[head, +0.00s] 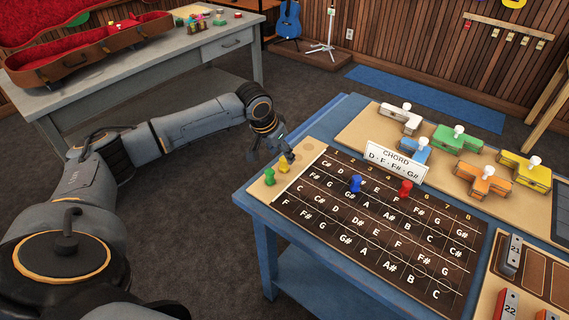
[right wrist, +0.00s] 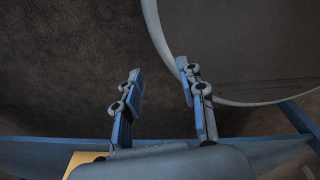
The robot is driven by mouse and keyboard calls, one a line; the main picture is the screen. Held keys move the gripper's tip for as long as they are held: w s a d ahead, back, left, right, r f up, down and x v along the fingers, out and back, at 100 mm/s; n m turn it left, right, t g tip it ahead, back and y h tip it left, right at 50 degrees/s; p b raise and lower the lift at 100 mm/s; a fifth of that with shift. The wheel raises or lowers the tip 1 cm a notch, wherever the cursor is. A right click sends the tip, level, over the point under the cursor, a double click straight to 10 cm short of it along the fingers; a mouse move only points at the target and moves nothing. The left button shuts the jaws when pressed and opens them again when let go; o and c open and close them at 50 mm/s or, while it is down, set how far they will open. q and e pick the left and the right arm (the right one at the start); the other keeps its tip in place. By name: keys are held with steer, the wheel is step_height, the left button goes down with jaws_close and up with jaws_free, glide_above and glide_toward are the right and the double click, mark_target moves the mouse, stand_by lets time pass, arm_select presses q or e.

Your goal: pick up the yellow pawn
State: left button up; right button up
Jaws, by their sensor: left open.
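The yellow pawn (head: 284,168) stands upright on the tan strip at the left end of the dark chord board (head: 335,222). A green pawn (head: 269,176) stands just left of it. My left gripper (head: 279,151) is open in the head view, just above and behind the yellow pawn. Its fingers are small and dark there, and I cannot tell whether one touches the pawn. My right gripper (right wrist: 160,72) is open and empty in the right wrist view, with dark floor beyond its fingers.
A blue pawn (head: 356,184) and a red pawn (head: 405,188) stand on the lettered grid. A chord card (head: 395,163) stands behind them. Several coloured knobbed blocks, including an orange one (head: 482,183), sit at the back right. A grey bench (head: 150,75) holds an open instrument case.

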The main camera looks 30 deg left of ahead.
mark_target(283, 159)
arm_select(q)
steer(key=x, duration=0.6)
steer(key=shift+a+p, duration=0.2)
steer(key=shift+p, duration=0.1)
steer(key=shift+s, duration=0.1)
steer(key=c, duration=1)
